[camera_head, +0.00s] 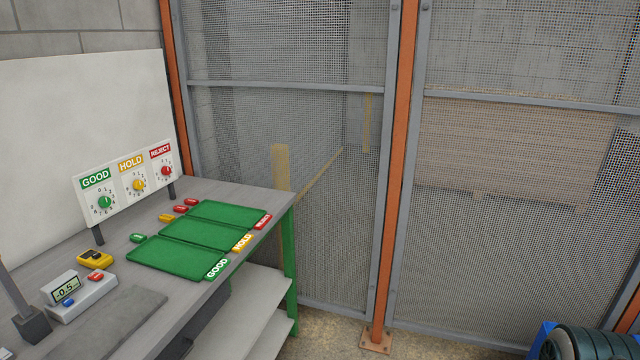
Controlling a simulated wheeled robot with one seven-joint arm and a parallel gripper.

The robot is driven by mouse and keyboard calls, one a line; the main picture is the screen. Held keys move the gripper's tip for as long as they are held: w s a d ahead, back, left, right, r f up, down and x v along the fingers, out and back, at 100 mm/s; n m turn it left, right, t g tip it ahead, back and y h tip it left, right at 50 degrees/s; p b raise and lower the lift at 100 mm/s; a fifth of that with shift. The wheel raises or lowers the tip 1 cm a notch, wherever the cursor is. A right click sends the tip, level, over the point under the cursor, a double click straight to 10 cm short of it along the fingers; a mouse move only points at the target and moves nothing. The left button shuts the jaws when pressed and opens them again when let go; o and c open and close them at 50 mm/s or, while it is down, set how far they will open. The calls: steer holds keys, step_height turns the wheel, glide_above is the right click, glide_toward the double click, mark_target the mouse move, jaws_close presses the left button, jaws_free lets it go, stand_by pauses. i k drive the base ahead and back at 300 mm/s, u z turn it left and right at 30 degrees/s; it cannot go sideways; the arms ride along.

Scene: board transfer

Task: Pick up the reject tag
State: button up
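Two small red tags lie on the grey bench, a nearer red tag (180,209) and a farther red tag (191,202). They are beside the left edge of the far green mat, and any writing on them is too small to read. A yellow tag (166,217) and a green tag (137,238) lie nearer along the same row. The far green mat (230,213) has a red REJECT label (262,222) at its right end. My gripper is not in view.
The bench (215,187) also holds HOLD (195,233) and GOOD (170,258) mats, a yellow meter (95,259) and a scale (82,298). A dial panel (128,182) stands behind. Mesh fencing (290,120) closes the far side; a dark green ribbed object (590,343) is at lower right.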

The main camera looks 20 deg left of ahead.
mark_target(182, 209)
steer(key=u, duration=0.05)
steer(key=i, duration=1.6)
steer(key=u, duration=0.75)
steer(key=i, duration=1.2)
steer(key=u, duration=1.7)
steer(key=i, duration=0.75)
steer(key=u, duration=0.5)
